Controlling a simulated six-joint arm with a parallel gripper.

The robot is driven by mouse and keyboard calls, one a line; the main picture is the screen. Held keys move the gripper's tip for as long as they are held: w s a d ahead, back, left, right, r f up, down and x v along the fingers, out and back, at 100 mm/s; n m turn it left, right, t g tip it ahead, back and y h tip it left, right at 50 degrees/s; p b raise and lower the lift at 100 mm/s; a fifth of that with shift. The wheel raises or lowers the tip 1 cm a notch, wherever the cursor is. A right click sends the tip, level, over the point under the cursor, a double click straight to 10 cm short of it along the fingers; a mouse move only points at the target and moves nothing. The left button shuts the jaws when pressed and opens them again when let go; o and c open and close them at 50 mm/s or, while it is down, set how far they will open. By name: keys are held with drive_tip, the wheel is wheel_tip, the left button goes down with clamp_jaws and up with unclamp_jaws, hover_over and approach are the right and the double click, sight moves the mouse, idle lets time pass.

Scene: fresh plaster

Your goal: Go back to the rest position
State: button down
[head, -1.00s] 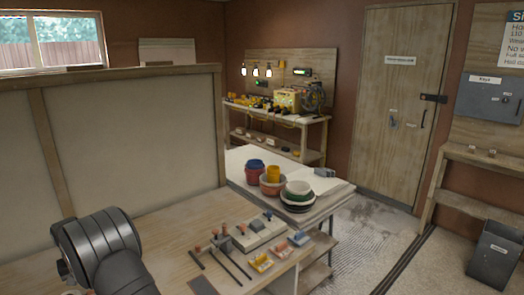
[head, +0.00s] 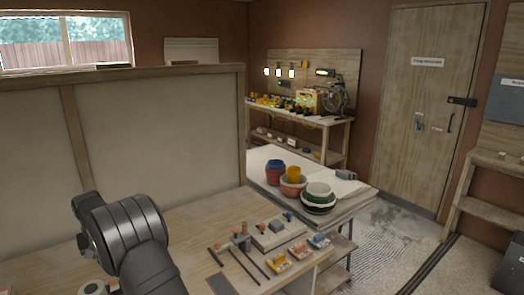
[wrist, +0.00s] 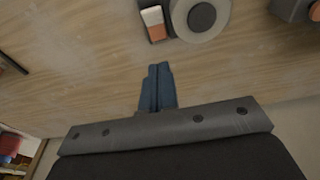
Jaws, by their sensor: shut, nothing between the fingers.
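In the wrist view my gripper (wrist: 158,70) shows as two blue-grey fingers pressed together, with nothing between them. It is over a wooden bench top (wrist: 90,85), and a gap to the surface cannot be measured from this angle. Just beyond the fingertips are a pale round piece with a dark grey centre (wrist: 202,17) and a small white and orange block (wrist: 153,22). In the head view my dark grey arm rises at the lower left, and the fingers are not clearly seen there.
A framed panel (head: 160,120) stands behind the bench in the head view. Hand tools and small coloured blocks (head: 278,262) lie on the bench's right part. Stacked bowls and pots (head: 293,186) stand on a pale table beyond. Floor is open toward the door (head: 432,100).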

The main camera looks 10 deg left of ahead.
drive_tip(key=s+d+r, duration=0.2)
drive_tip(key=s+r, duration=0.1)
drive_tip(key=s, duration=0.4)
drive_tip(key=shift+s, duration=0.25)
drive_tip(key=shift+w, duration=0.1)
drive_tip(key=w+a+f, duration=0.2)
drive_tip(key=w+f, duration=0.1)
drive_tip(key=w, duration=0.4)
wheel_tip(320, 180, down, 8)
drive_tip(key=shift+w, duration=0.15)
drive_tip(key=shift+r, duration=1.5)
